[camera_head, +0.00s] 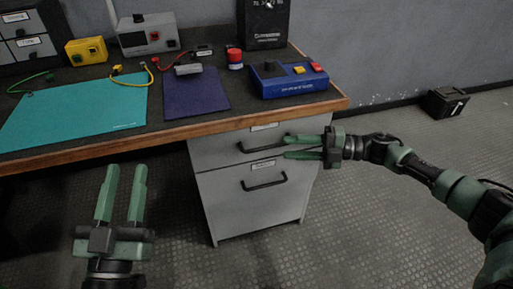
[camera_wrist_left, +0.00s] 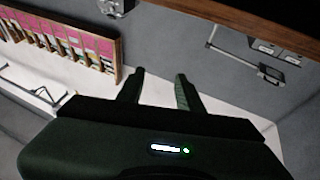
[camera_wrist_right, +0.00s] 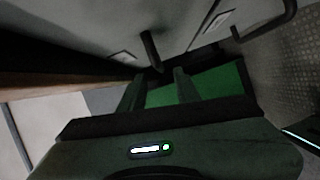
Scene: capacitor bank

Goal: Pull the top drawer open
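The top drawer (camera_head: 220,149) is the upper grey front of the cabinet under the table and looks closed. Its dark bar handle (camera_head: 258,147) runs across the front. My right gripper (camera_head: 288,147) is open, fingers pointing left at the handle's right end. In the right wrist view the handle (camera_wrist_right: 149,46) reaches down to the gap between the fingertips; I cannot tell whether they touch it. My left gripper (camera_head: 124,167) is open and empty, in front of the table at the lower left. In the left wrist view its fingers (camera_wrist_left: 160,74) are apart with nothing between them.
The lower drawer (camera_head: 235,205) has its own handle (camera_head: 264,182). The wooden table edge (camera_head: 200,130) overhangs the cabinet. A blue box (camera_head: 285,86), a teal mat (camera_head: 75,112) and a purple mat (camera_head: 195,95) are on the table. The floor before the cabinet is clear.

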